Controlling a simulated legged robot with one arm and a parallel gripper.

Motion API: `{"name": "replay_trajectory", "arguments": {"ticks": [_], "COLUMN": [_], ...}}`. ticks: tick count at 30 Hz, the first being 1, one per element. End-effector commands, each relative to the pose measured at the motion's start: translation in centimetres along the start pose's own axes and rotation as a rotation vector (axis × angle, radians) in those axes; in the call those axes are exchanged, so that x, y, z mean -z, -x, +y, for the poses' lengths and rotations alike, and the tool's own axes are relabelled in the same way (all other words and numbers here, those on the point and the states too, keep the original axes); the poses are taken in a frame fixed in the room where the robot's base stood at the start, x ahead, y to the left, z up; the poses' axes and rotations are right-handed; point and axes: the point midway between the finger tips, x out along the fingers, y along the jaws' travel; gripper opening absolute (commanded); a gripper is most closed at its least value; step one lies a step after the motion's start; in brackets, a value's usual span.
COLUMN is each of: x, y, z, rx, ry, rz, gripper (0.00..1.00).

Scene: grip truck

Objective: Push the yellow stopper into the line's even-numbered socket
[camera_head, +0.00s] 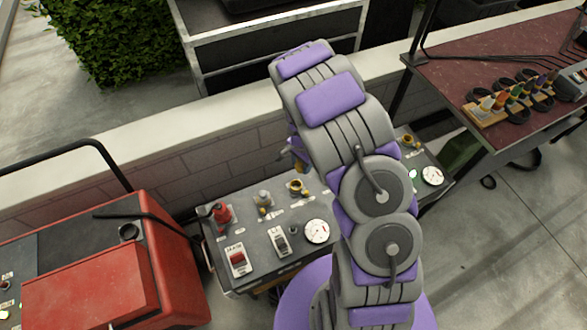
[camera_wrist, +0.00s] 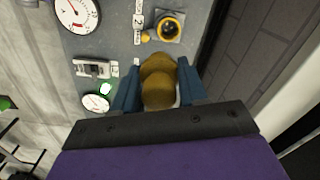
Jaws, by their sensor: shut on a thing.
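In the wrist view my gripper (camera_wrist: 158,88) is shut on the yellow stopper (camera_wrist: 158,92), a rounded brownish-yellow piece between its blue fingers. A socket with a yellow ring and dark middle (camera_wrist: 170,27) lies just beyond the stopper, apart from it in the picture. A pale label (camera_wrist: 138,20) beside that socket carries a mark that looks like a 2. In the head view, yellow-ringed sockets show at the panel's middle (camera_head: 297,187) and right (camera_head: 411,141). My arm hides the panel between them, and the gripper cannot be made out clearly there.
The grey panel (camera_head: 262,232) carries a red fitting (camera_head: 221,214), a grey fitting (camera_head: 263,198), switches and gauges (camera_head: 317,231). A low wall (camera_head: 170,165) runs behind it. A red cabinet (camera_head: 95,285) stands left, and a dark red table (camera_head: 480,70) with several coloured pieces stands right.

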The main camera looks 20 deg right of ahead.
Motion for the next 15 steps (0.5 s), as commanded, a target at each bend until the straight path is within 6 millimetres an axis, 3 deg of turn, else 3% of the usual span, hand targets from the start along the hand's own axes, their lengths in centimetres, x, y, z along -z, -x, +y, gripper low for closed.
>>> {"name": "replay_trajectory", "arguments": {"ticks": [15], "x": [-1.0], "y": [-3.8], "z": [-1.8], "rx": [0.002], "ry": [-1.110], "rz": [0.015], "gripper": [0.12]}}
